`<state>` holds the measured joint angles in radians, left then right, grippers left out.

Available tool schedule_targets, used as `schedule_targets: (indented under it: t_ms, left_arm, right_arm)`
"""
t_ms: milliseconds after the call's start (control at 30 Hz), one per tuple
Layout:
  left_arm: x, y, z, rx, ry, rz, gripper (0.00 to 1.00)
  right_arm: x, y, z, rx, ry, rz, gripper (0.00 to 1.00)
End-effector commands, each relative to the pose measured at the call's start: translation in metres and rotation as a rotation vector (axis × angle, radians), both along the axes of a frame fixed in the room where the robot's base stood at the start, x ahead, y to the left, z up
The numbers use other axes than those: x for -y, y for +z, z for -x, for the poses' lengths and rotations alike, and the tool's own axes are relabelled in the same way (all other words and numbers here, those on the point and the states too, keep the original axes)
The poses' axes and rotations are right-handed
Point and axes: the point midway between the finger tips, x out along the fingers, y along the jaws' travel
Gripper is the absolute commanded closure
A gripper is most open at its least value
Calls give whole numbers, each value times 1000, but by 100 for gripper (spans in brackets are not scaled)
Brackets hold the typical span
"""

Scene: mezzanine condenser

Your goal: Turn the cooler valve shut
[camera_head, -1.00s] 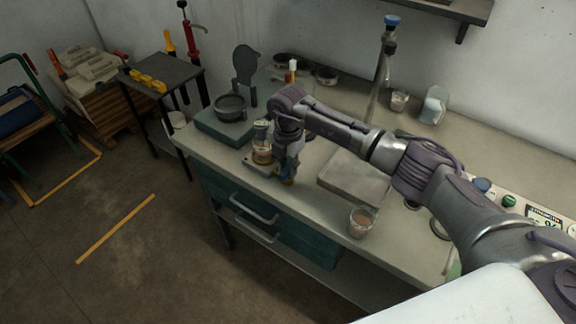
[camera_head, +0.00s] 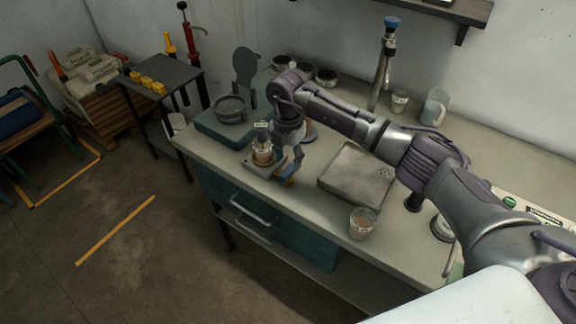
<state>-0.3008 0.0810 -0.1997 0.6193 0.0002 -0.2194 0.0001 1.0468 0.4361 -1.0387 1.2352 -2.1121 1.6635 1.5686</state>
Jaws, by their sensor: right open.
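A blue-topped upright metal pipe (camera_head: 386,62) stands at the back of the counter; I cannot tell whether its blue cap (camera_head: 391,22) is the cooler valve. My right gripper (camera_head: 288,174) points down near the counter's front edge. It is open, and its fingers are partly hidden by the wrist and blend with the small stand behind. A small jar with amber contents (camera_head: 262,157) stands on a small flat base (camera_head: 257,169) just left of the gripper. I cannot tell whether the fingers touch the base. My left gripper is not in view.
A grey slab (camera_head: 355,178) and a glass cup (camera_head: 361,222) lie right of the gripper. A teal unit with a round pan (camera_head: 231,108) is at the left. A control panel (camera_head: 535,214) is partly hidden by my arm. Drawers (camera_head: 254,209) face the floor.

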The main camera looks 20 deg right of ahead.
Motion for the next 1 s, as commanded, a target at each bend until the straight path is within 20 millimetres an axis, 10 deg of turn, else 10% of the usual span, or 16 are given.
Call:
schedule_targets:
  t_ms: [400, 1000]
  left_arm:
    - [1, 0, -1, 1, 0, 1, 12]
    - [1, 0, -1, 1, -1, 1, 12]
  right_arm:
    - [0, 73, 0, 1, -1, 0, 52]
    - [1, 78, 0, -1, -1, 1, 52]
